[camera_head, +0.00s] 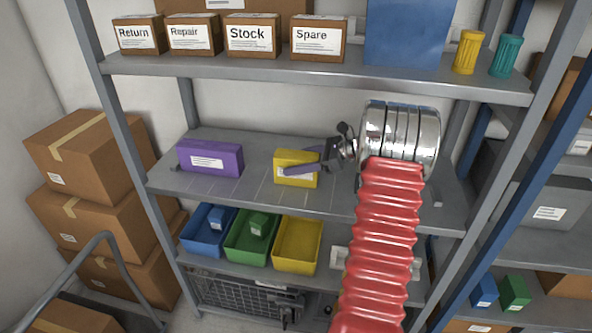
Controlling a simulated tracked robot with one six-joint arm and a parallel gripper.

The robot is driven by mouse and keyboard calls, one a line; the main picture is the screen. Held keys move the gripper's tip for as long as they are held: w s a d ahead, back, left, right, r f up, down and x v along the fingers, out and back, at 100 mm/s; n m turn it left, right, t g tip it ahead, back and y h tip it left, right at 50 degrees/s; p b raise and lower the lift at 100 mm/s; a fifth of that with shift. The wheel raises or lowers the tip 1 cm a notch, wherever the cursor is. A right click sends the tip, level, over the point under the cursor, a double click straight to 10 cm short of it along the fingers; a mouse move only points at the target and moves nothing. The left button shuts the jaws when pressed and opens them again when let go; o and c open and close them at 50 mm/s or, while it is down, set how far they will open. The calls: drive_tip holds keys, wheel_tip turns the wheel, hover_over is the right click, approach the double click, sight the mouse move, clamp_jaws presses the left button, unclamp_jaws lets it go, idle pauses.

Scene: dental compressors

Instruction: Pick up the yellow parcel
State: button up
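The yellow parcel (285,180) is a small box with a white label. It sits on the middle shelf, right of the purple parcel (212,160). My gripper (297,161) reaches in from the right at the parcel. One purple finger crosses the front of the parcel, and the other shows near its top right edge. The fingers are apart, with the parcel at them; I cannot tell whether they press on it. The parcel's right part is partly hidden by the gripper. The parcel appears to rest on the shelf.
The middle shelf (257,195) has bare space left of the yellow parcel. Above is a shelf (230,63) with several labelled boxes. Below stand a blue bin (197,240), a green bin (243,250) and a yellow bin (298,255). A rack post (128,140) stands at left.

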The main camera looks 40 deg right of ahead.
sight(287, 154)
drive_tip(key=c, duration=1.1)
drive_tip(key=shift+r, duration=0.1)
drive_tip(key=shift+r, duration=0.5)
wheel_tip(287, 154, up, 3)
drive_tip(key=shift+f, duration=0.2)
drive_tip(key=s+a, duration=1.1)
drive_tip(key=a, duration=0.3)
drive_tip(key=shift+f, duration=0.15)
drive_tip(key=shift+a, duration=0.1)
